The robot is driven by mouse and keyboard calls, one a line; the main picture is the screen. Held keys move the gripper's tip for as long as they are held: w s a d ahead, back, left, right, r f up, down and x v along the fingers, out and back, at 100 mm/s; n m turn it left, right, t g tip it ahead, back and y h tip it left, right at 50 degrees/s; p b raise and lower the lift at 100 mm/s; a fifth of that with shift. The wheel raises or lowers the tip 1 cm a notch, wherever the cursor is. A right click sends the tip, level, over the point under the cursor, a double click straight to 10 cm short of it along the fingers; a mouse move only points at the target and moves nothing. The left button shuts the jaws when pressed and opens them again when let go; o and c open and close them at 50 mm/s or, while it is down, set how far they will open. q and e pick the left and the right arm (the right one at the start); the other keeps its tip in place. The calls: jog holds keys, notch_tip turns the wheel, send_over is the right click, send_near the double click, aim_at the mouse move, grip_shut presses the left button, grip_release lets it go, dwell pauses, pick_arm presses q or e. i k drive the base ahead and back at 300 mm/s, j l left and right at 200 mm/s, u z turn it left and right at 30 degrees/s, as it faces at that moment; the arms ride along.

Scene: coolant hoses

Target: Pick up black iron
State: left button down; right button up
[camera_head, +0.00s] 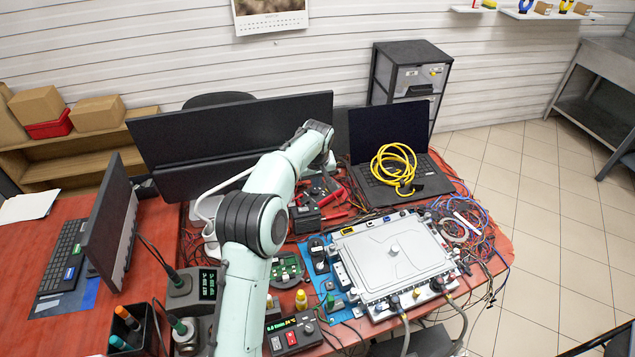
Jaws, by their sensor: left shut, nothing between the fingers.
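A black iron (167,268) with a cable stands tilted in a grey soldering station (207,284) at the lower left of the red table. My left arm rises from the bottom middle and reaches over the table. My left gripper (325,168) is at its far end, near the back middle, small and partly hidden by the wrist; it is shut and empty. It is well to the right of and beyond the black iron, apart from it. My right gripper is out of view.
Monitors (240,128) stand behind and left of the arm. A laptop (385,130) carries a coiled yellow cable (394,165). A grey metal case (392,252) lies on a blue mat, with loose wires (470,225) at right. A pen cup (135,335) is at lower left.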

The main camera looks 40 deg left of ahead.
aim_at(179, 283)
jog(key=k+l, duration=0.75)
jog(key=l, duration=0.2)
